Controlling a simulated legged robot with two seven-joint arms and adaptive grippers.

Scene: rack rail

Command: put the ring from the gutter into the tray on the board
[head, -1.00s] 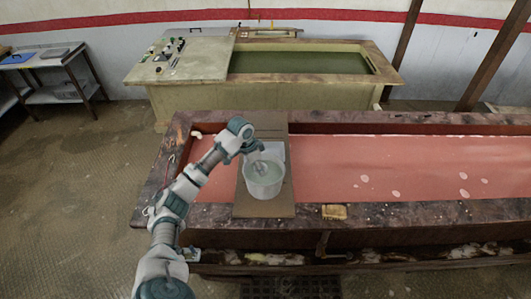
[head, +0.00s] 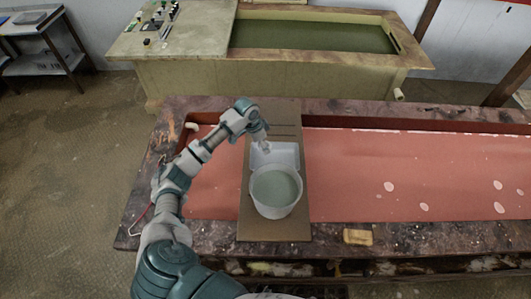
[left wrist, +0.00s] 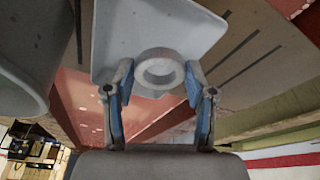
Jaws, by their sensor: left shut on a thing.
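My left gripper (left wrist: 160,88) is shut on a pale grey ring (left wrist: 142,72), gripped between its two blue-padded fingers. In the left wrist view the ring overlaps the white tray (left wrist: 115,35); its height above the tray is hard to tell. In the head view my left gripper (head: 266,145) is at the back part of the tray (head: 288,153), and the ring is too small to make out. The tray lies on the brown board (head: 262,231), behind a white bucket (head: 275,208). Dark slots cross the board behind the tray. My right gripper is not in view.
The bucket of pale liquid stands close in front of the tray. The board spans a long trough with a red surface (head: 350,180) and a stained rim. A yellow block (head: 357,237) lies on the front rim. A second, green-filled tank (head: 310,37) stands behind.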

